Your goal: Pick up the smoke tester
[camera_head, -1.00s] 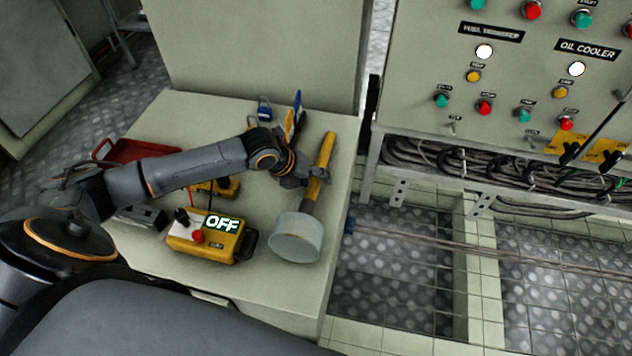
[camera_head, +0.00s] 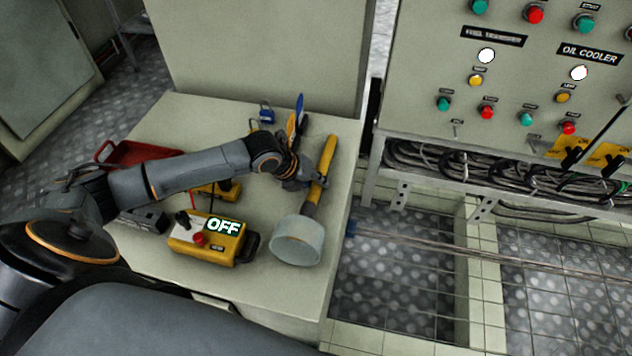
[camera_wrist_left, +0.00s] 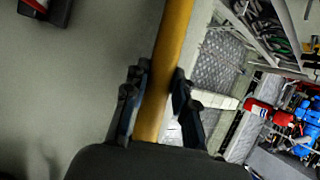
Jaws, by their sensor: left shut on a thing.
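The smoke tester has a yellow handle (camera_head: 323,172) and a pale translucent cup (camera_head: 297,242) at its near end. It is at the right side of the pale cabinet top (camera_head: 215,278). My left gripper (camera_head: 312,184) is shut on the yellow handle, about midway along the tool. In the left wrist view the handle (camera_wrist_left: 171,60) runs between the two fingers (camera_wrist_left: 156,104). I cannot tell whether the cup still touches the surface. My right gripper is not in view.
A yellow box marked OFF (camera_head: 208,238) stands left of the cup. A red tray (camera_head: 130,154), a blue padlock (camera_head: 266,114) and other tools lie around my arm. A control panel (camera_head: 500,90) stands at the right, above floor gratings.

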